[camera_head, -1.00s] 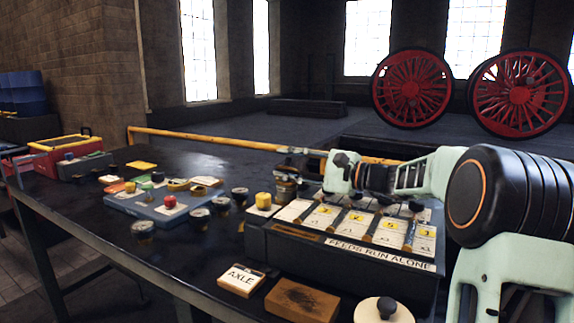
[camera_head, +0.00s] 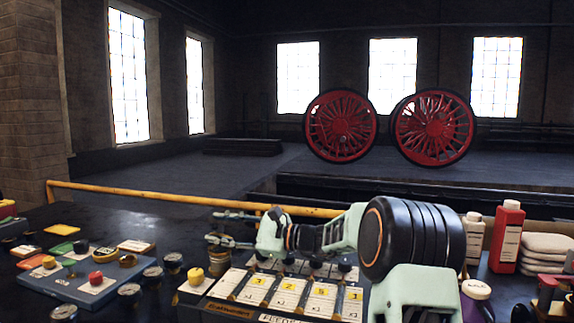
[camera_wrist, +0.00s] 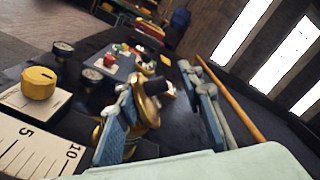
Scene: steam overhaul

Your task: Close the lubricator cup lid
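The lubricator cup (camera_head: 217,262) is a small brass-coloured cup at the left end of the long labelled box in the head view. In the wrist view, the brass cup (camera_wrist: 149,108) stands between my two fingers, with a rounded brass part and a dark piece at its top. I cannot tell clearly which part is the lid or how far it is tilted. My gripper (camera_head: 222,229) is open, its fingers spread just above the cup in the head view. In the wrist view, my gripper (camera_wrist: 162,82) shows a blue-grey finger on each side; contact with the cup is unclear.
The labelled box (camera_head: 292,292) with a yellow knob (camera_head: 195,277) lies beside the cup. Several dark gauges and a blue tray (camera_head: 62,283) are to the left. A yellow rail (camera_head: 150,195) runs behind. A red bottle (camera_head: 507,237) and cloths (camera_head: 545,252) stand at the right.

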